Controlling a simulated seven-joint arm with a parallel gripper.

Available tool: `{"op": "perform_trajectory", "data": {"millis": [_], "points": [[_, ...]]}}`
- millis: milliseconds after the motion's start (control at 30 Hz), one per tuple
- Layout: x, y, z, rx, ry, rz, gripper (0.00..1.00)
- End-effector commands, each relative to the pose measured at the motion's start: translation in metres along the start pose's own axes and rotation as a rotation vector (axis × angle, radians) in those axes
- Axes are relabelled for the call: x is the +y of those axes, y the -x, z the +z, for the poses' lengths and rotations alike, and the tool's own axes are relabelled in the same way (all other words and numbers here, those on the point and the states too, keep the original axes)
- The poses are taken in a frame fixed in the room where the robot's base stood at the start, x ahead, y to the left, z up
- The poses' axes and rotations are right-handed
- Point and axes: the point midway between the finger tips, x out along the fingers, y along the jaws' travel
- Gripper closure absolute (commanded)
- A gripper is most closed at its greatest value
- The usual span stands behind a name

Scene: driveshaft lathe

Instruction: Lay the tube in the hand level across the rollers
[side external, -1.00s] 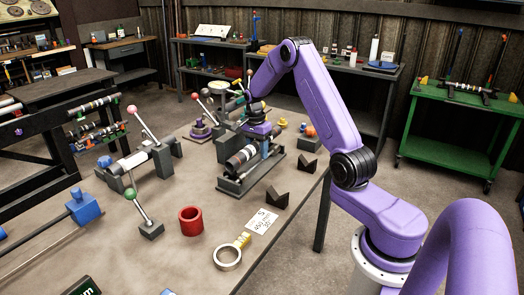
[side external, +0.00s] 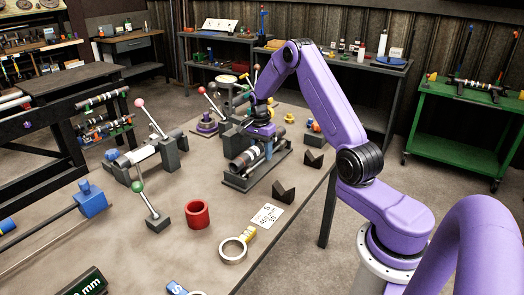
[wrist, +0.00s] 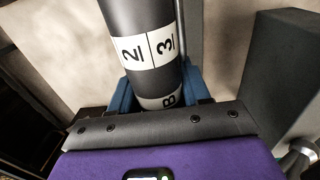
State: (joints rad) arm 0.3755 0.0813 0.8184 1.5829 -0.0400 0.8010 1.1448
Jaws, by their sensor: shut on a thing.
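The tube (side external: 243,159) is dark with pale bands and lies lengthwise over a dark grey roller stand (side external: 238,183) in the side view. My gripper (side external: 264,146) is above the stand, shut around the tube. In the wrist view the tube (wrist: 148,48) runs up the picture between my blue fingers (wrist: 160,92), with a white band marked 2 and 3. The tube looks roughly in line with the stand. The rollers are mostly hidden, and I cannot tell whether the tube touches them.
A red ring (side external: 198,214), a label card (side external: 267,216) and a ring gauge (side external: 233,250) lie nearer. A green-knobbed lever (side external: 150,206) stands left. Bare tabletop lies between.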

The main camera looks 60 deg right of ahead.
Motion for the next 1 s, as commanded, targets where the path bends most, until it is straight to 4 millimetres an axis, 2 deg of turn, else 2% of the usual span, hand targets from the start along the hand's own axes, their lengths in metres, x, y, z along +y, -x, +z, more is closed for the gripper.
{"op": "perform_trajectory", "data": {"millis": [33, 67, 100, 133, 400, 533, 1000], "points": [[-0.001, 0.001, 0.0, 0.001, 0.0, -0.002, 1.0], [-0.001, 0.001, 0.0, 0.001, 0.0, -0.002, 0.44], [-0.001, 0.001, 0.0, 0.001, 0.0, -0.002, 0.31], [-0.001, 0.001, 0.0, 0.001, 0.0, -0.002, 0.23], [0.0, 0.0, 0.0, -0.001, 0.0, 0.001, 0.23], [0.0, 0.005, 0.0, 0.001, 0.0, -0.001, 0.23], [-0.001, 0.067, -0.001, 0.002, 0.0, -0.004, 0.23]]}}
